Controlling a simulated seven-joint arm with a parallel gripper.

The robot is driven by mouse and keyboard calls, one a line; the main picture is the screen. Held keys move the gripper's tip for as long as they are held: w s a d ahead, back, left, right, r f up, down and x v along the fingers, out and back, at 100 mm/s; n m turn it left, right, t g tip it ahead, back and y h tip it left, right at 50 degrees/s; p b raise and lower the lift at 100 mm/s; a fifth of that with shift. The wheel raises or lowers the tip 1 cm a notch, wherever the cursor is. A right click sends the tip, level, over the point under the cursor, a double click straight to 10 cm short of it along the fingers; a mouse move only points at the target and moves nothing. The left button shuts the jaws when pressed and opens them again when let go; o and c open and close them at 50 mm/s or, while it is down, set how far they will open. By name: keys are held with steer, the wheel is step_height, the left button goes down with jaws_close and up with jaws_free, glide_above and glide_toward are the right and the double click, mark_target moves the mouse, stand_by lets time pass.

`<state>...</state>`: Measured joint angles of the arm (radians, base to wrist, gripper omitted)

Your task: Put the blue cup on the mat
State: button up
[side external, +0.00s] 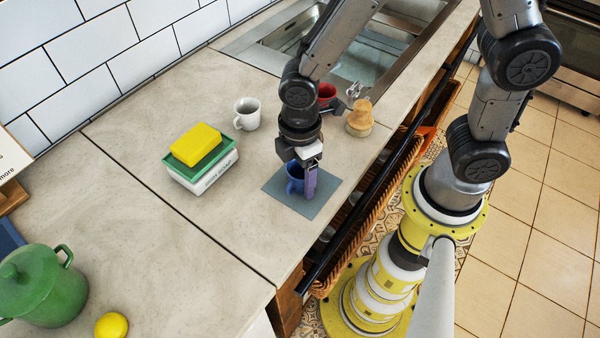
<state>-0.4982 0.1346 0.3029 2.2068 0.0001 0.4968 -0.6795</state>
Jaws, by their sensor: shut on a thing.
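The blue cup (293,180) is upright at the grey-blue mat (318,205), over its middle in the side external view. I cannot tell whether its base touches the mat. My gripper (308,178) points down and is shut on the blue cup at its right side. A purple finger covers part of the cup. The mat lies flat on the counter near its front edge.
A white mug (247,114), a red cup (327,94) and a wooden brush (360,118) stand behind. A white-green box with a yellow sponge (196,145) is at left. A green pot (38,286) and a lemon (111,325) are at front left. Counter left of the mat is clear.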

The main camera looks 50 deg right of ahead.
steer(key=shift+f, duration=0.2)
steer(key=o, duration=1.4)
steer(key=shift+o, duration=0.2)
steer(key=shift+r, duration=0.1)
step_height(320, 180, up, 12)
steer(key=s+d+r+m+t, duration=0.2)
steer(key=s+d+r+m, duration=0.2)
steer(key=d+m, duration=0.2)
steer(key=s+d+r+m+t, duration=0.3)
steer(key=s+d+m, duration=0.2)
steer(key=d+m, duration=0.2)
steer(key=shift+s+d+r+m+t, duration=0.15)
steer(key=shift+d+r+m+t, duration=0.2)
steer(key=shift+d, duration=0.15)
